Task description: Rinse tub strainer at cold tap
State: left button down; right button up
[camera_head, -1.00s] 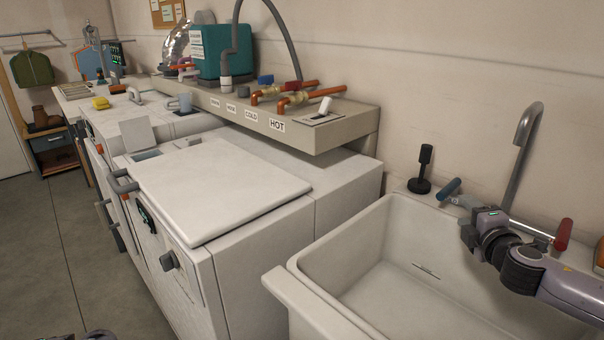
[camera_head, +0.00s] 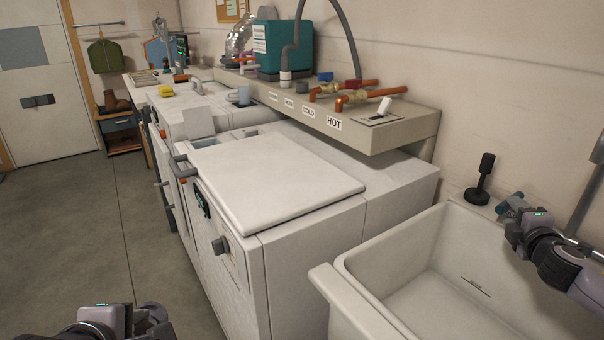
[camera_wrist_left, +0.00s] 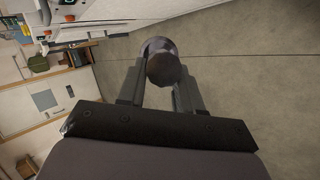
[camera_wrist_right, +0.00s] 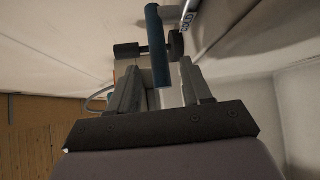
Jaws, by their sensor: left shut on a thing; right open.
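My left gripper (camera_wrist_left: 160,90) is shut on a round, dark-ended piece with a grey rim, apparently the tub strainer (camera_wrist_left: 168,68). It hangs over open floor; in the head view the left gripper (camera_head: 155,318) is at the bottom left and its load is unclear. The cold tap's blue handle (camera_wrist_right: 158,45) stands between my right gripper's (camera_wrist_right: 160,85) spread fingers or just beyond their tips; I cannot tell if they touch. In the head view the right gripper (camera_head: 512,222) partly hides the blue handle (camera_head: 513,202) at the sink's back ledge.
The white sink (camera_head: 345,285) is at the right, its basin looking empty. A black upright piece with a round base (camera_head: 481,180) stands on its back ledge. A white washer lid (camera_head: 270,180) lies left of the sink. The floor (camera_head: 75,235) at left is clear.

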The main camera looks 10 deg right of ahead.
aim_at(509, 208)
jog(key=shift+x, duration=2.3)
grip_shut()
